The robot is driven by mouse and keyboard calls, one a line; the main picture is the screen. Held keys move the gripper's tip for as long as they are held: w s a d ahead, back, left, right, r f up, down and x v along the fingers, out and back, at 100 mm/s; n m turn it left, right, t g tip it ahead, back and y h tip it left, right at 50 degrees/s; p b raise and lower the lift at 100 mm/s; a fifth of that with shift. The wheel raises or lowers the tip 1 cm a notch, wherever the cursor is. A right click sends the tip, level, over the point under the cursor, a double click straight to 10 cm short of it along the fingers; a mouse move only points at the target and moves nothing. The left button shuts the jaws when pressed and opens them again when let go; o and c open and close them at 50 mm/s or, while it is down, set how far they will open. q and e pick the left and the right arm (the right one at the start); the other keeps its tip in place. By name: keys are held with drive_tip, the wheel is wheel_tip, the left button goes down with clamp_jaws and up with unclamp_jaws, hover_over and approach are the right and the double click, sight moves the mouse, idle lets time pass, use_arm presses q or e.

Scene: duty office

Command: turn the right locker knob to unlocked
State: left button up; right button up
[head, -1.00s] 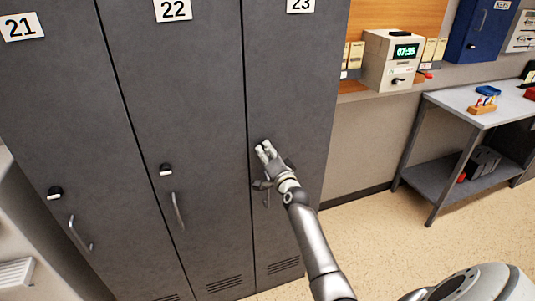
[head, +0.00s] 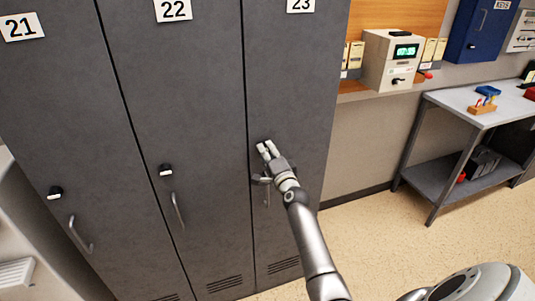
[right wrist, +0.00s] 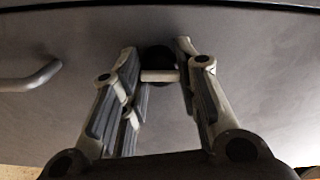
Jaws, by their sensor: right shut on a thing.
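The right locker, number 23 (head: 292,80), is a grey door. Its knob is mostly hidden behind my right gripper (head: 267,148) in the head view. In the right wrist view the round black knob (right wrist: 157,58) with a pale bar (right wrist: 159,76) sits between the fingertips of my right gripper (right wrist: 164,62). The bar lies level across that picture. The gripper is shut on the knob, one finger on each side. My left gripper is not in view.
The locker 23 handle (right wrist: 30,78) is beside the gripper. Lockers 21 (head: 40,110) and 22 (head: 185,90) stand to the left, each with a knob and a handle. A metal table (head: 455,108) stands at the right, with open floor (head: 375,240) in front.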

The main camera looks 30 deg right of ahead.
drive_tip(key=o, duration=1)
drive_tip(key=shift+o, duration=0.2)
drive_tip(key=shift+s, duration=0.15)
drive_tip(key=v, duration=1.1)
drive_tip(key=shift+s, duration=0.4)
drive_tip(key=shift+f, duration=0.1)
